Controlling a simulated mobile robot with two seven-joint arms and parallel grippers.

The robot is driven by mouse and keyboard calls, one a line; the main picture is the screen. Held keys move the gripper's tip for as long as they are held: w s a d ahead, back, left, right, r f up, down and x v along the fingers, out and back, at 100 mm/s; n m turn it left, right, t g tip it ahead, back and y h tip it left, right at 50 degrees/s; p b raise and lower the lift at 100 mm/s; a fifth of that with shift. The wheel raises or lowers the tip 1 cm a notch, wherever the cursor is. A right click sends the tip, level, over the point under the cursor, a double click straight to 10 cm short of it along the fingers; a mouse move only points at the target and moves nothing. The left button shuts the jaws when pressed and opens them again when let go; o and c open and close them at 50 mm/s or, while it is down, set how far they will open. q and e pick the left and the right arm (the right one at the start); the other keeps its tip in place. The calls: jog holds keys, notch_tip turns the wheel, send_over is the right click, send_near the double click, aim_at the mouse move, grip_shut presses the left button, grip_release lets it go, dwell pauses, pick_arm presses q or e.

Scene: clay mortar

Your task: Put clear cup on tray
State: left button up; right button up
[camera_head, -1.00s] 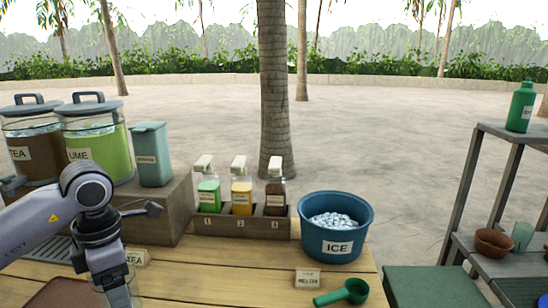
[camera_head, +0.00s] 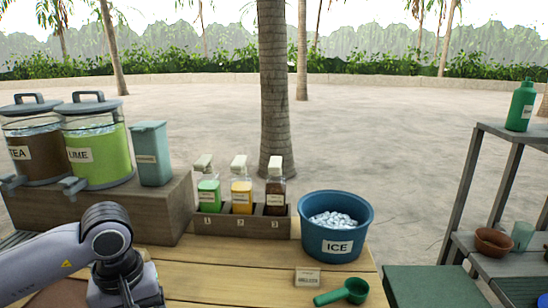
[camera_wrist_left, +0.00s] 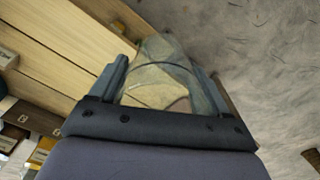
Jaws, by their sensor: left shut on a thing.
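My left gripper (camera_wrist_left: 160,84) is shut on the clear cup (camera_wrist_left: 162,72), which shows see-through between the two fingers in the left wrist view. In the head view my left arm comes in at the lower left, and its fingers and the cup are out of sight below the bottom edge. A brown flat surface, perhaps the tray (camera_head: 66,294), shows in part at the lower left, mostly behind my arm. My right gripper is not in view.
A blue ice tub (camera_head: 312,247), a green scoop (camera_head: 340,293) and a small label card (camera_head: 307,278) are on the wooden counter at right. Syrup bottles stand in a rack (camera_head: 240,227). Drink dispensers (camera_head: 98,158) stand at left. Bare planks lie right of my arm.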

pick_arm(q)
jog(key=m, duration=0.3)
jog(key=s+d+f+m, duration=0.1)
jog(key=m, duration=0.1)
jog(key=shift+s+f, duration=0.1)
dwell(0.3)
